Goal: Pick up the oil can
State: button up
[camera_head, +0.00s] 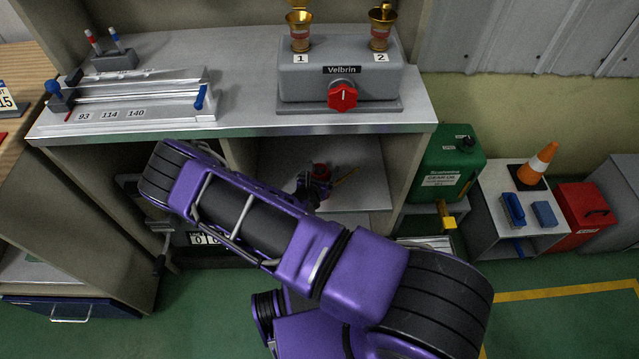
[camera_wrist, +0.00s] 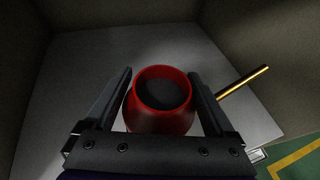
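The oil can shows in the wrist view as a red round body (camera_wrist: 161,100) with a dark top and a brass spout pointing right. It stands on the grey shelf (camera_wrist: 80,75) inside the cabinet. My gripper (camera_wrist: 163,85) has its two fingers apart, one on each side of the can; I cannot tell whether they touch it. My purple arm hides much of the cabinet's front.
The cabinet's countertop (camera_head: 240,100) is above my gripper and carries a grey box (camera_head: 340,75) with a red knob. Shelf walls stand close on both sides. A green container (camera_head: 445,165) stands to the right of the cabinet.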

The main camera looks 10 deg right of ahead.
jog(key=c, duration=0.7)
jog(key=shift+r, duration=0.15)
jog(key=shift+c, duration=0.2)
notch_tip(320, 180, up, 10)
jog(key=shift+f+p, duration=0.15)
jog(key=shift+p, duration=1.05)
